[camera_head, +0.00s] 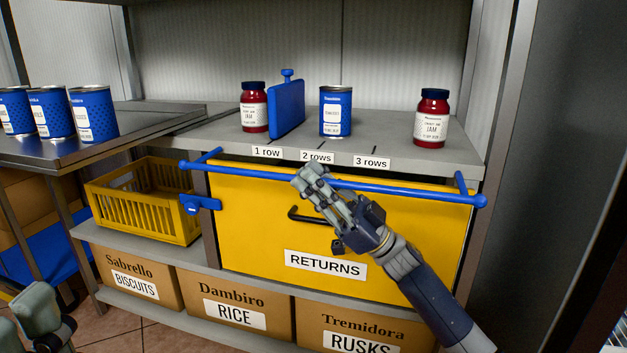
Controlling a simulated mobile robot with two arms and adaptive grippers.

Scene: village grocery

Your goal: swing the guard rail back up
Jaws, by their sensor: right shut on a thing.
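The blue guard rail (425,192) runs across the front of the shelf, just below the shelf's front edge (420,160) and in front of the yellow returns drawer. Short blue arms at its left and right ends reach back toward the shelf. My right gripper (314,178) is shut on the rail near its middle, and its fingers hide a short piece of it. My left gripper (38,312) shows only in part at the bottom left corner, away from the rail; its jaw state is unclear.
On the shelf stand two jam jars (254,108) (432,119), a blue divider (287,106) and a blue can (336,112). The yellow drawer (400,240) has a black handle (302,215).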

